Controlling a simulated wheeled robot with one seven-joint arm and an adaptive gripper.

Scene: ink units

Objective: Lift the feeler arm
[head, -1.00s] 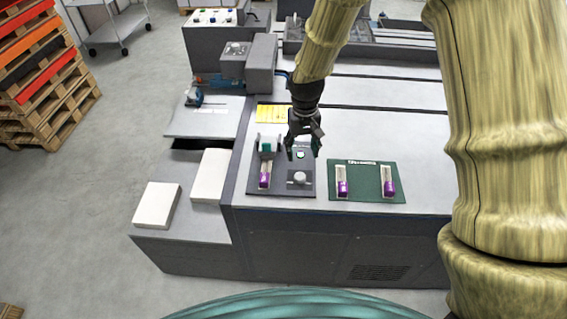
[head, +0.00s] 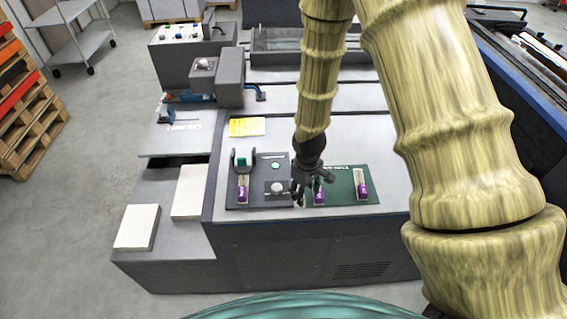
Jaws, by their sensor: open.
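I cannot tell for certain which part is the feeler arm. A dark panel (head: 260,200) on the machine top carries a dark forked bracket with a green block (head: 242,160), a purple-and-white piece (head: 243,188) just in front of it, a round grey knob (head: 277,188) and a lit green lamp (head: 276,166). My gripper (head: 312,192) is open and empty. It points down right of the knob, over the left edge of a green mat (head: 341,194). It partly hides the left purple-and-white piece (head: 319,197) there; whether it touches that is unclear. A matching piece (head: 361,185) stands at the mat's right.
Small blue parts (head: 167,115) sit on the side ledge at left. A yellow label (head: 247,127) lies behind the panel. Two white stacks (head: 137,227) lie on the lower left step. A grey housing (head: 230,78) rises at the back. The machine top behind the mat is mostly clear.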

